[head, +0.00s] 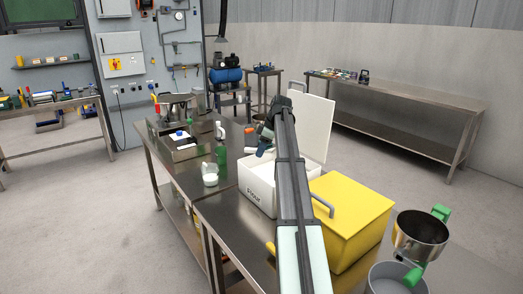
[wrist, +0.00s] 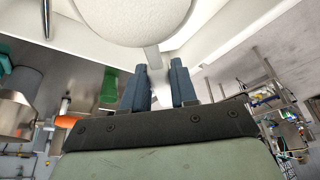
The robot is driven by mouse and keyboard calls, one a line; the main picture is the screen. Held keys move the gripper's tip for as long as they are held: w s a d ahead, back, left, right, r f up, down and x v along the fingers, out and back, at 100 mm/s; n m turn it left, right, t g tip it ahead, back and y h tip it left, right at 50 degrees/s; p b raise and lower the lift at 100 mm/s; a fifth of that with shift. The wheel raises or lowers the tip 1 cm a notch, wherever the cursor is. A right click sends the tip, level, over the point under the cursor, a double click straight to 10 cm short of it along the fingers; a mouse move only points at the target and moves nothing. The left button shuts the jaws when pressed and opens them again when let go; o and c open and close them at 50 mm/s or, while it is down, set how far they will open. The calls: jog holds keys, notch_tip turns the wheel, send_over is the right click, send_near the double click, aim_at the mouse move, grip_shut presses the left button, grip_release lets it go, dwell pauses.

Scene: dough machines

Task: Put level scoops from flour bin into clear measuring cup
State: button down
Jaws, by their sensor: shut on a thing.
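My gripper (head: 262,148) is over the white flour bin (head: 256,192), whose lid (head: 317,125) stands open. In the wrist view my gripper (wrist: 160,88) is shut on the pale handle (wrist: 152,56) of a scoop. The scoop's round bowl (wrist: 140,14) is filled with speckled white flour; I cannot tell if the top is level. The bin's white inner walls show around it. The scoop is too small to make out in the head view. A small see-through cup (head: 210,177), apparently the measuring cup, stands left of the bin with white stuff in it.
A yellow bin (head: 352,215) is right of the flour bin. A metal tray and machine (head: 178,140) stand at the table's far left. A steel pot with green handles (head: 420,236) is at the front right.

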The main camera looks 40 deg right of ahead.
jog(key=shift+f, duration=0.15)
notch_tip(320, 180, down, 7)
jog(key=d, duration=0.2)
dwell(1.0)
jog(key=shift+d+r, duration=0.2)
jog(key=shift+d, duration=2.5)
dwell(2.6)
